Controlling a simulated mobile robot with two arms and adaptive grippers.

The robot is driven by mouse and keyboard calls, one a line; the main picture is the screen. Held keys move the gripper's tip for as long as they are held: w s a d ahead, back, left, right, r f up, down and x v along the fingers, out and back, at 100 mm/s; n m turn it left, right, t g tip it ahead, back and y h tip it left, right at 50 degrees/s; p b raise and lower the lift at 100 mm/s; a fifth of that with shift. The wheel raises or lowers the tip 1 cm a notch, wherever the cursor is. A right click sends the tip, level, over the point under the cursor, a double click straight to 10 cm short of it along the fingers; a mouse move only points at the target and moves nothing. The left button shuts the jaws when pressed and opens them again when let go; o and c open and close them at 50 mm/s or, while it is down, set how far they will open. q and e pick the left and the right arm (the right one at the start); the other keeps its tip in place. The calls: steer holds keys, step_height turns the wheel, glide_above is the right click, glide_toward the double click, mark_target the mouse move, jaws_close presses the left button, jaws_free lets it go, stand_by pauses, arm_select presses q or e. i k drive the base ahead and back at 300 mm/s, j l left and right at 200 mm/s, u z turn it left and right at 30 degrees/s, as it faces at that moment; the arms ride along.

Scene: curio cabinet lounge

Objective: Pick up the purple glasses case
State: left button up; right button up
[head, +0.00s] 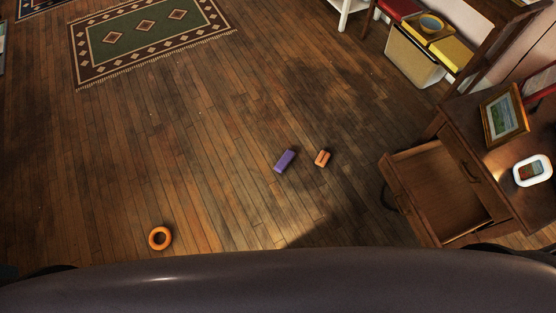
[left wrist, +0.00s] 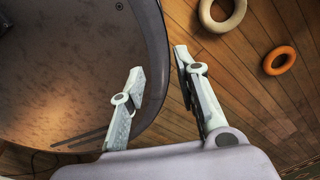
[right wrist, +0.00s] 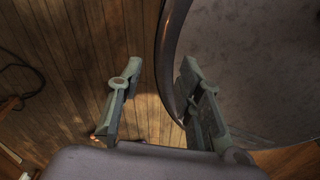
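The purple glasses case (head: 285,160) lies on the wooden floor near the middle of the head view, a little in front of my base. My left gripper (left wrist: 158,62) is open and empty in the left wrist view, beside the rim of my base. My right gripper (right wrist: 160,72) is open and empty in the right wrist view, also beside my base. Neither gripper shows in the head view, and both are away from the case.
A small orange-brown object (head: 322,158) lies just right of the case. An orange ring (head: 160,238) lies at lower left; a beige ring (left wrist: 222,14) shows in the left wrist view. A desk with an open drawer (head: 437,190) stands at right.

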mark_target(288, 155)
steer(key=i+j+u, duration=0.15)
steer(key=i+u, duration=0.55)
steer(key=i, duration=0.2)
steer(key=i+l+u, duration=0.15)
steer(key=i+u, duration=0.2)
steer(key=i, duration=0.15)
steer(key=i+j, duration=0.1)
steer(key=i, duration=0.35)
steer(key=i+j+z, duration=0.1)
steer(key=i, duration=0.4)
steer(key=i+j, duration=0.15)
steer(key=i, duration=0.3)
steer(key=z, duration=0.05)
